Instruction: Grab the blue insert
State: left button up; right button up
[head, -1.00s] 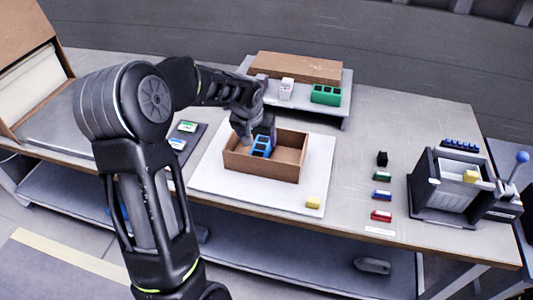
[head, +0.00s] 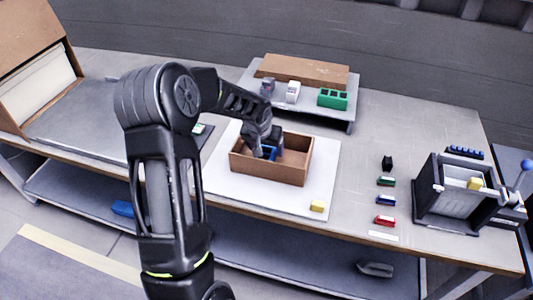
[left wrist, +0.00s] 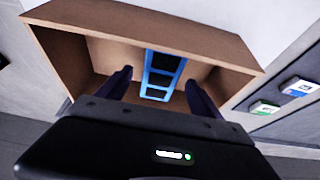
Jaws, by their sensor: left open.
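The blue insert (head: 270,153) is a small open frame with several cells. It is inside the brown open box (head: 292,171), by the box's back left part, and is partly hidden by my gripper. In the left wrist view the blue insert (left wrist: 162,75) lies ahead between my fingers, apart from them. My left gripper (head: 261,148) is open and empty, reaching down at the left part of the box; its fingers also show in the left wrist view (left wrist: 160,85). My right gripper is not in view.
The box stands on a white mat (head: 240,193) with a yellow block (head: 317,206). A raised shelf (head: 345,112) behind holds a green block holder (head: 332,98). Several small coloured parts (head: 386,200) and a dark grey fixture (head: 452,190) are at the right.

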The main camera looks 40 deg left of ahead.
aim_at(266, 150)
pick_arm(q)
jog(key=x, duration=0.2)
jog(key=shift+w+a+f, duration=0.1)
jog(key=shift+w+f, duration=0.05)
jog(key=shift+f, duration=0.2)
jog(key=shift+f+b, duration=0.2)
jog(key=shift+b, duration=0.2)
dwell(0.7)
jog(key=c, duration=1.4)
jog(key=shift+r+p, duration=0.4)
jog(key=shift+p, duration=0.2)
jog(key=shift+r, duration=0.3)
notch_tip(266, 150, up, 9)
jog(key=shift+r+b, duration=0.1)
jog(key=shift+b, duration=0.7)
